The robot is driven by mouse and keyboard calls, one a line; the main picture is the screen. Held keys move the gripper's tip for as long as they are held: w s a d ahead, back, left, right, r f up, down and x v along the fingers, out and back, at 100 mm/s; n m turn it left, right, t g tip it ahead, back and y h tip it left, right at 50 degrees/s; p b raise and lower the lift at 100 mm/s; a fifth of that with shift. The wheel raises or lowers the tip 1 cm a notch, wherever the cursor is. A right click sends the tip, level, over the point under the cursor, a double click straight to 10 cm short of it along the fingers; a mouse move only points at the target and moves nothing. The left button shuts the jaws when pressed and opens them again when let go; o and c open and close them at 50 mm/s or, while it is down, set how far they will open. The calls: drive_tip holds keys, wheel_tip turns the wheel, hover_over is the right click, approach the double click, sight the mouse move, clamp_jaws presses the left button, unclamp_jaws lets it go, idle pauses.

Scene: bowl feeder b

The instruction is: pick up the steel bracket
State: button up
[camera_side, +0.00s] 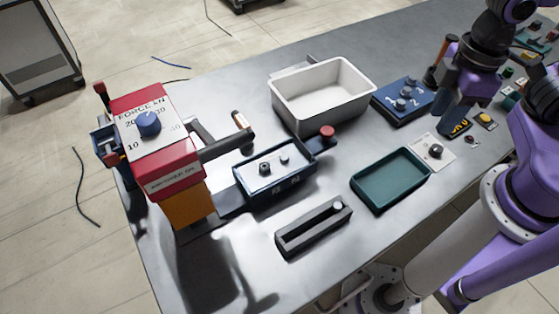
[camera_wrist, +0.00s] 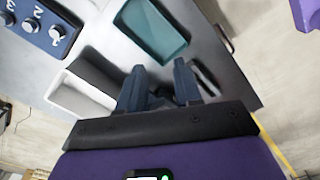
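I cannot make out a steel bracket for certain in either view. My gripper (camera_side: 450,98) hangs above the right part of the table in the side view, near the numbered blue box. In the wrist view my gripper (camera_wrist: 160,88) has its two dark fingers apart. A dark shape shows between them, but I cannot tell what it is; nothing is clearly held. The green tray (camera_side: 391,180) looks empty. The white bin (camera_side: 322,95) shows no part inside, though its near wall hides some of its floor.
A red press-like machine (camera_side: 160,140) stands at the left table edge. A blue fixture (camera_side: 275,172) sits beside it. A dark slotted block (camera_side: 313,227) lies in front. The numbered blue box (camera_side: 403,100) stands right of the bin. Small parts crowd the right side.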

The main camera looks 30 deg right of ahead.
drive_tip(key=w+a+r+m, duration=0.2)
drive_tip(key=w+a+m, duration=0.9)
drive_tip(key=w+a, duration=0.6)
hover_over(303, 144)
wheel_tip(303, 144, down, 13)
drive_tip(key=shift+f, duration=2.45)
clamp_jaws()
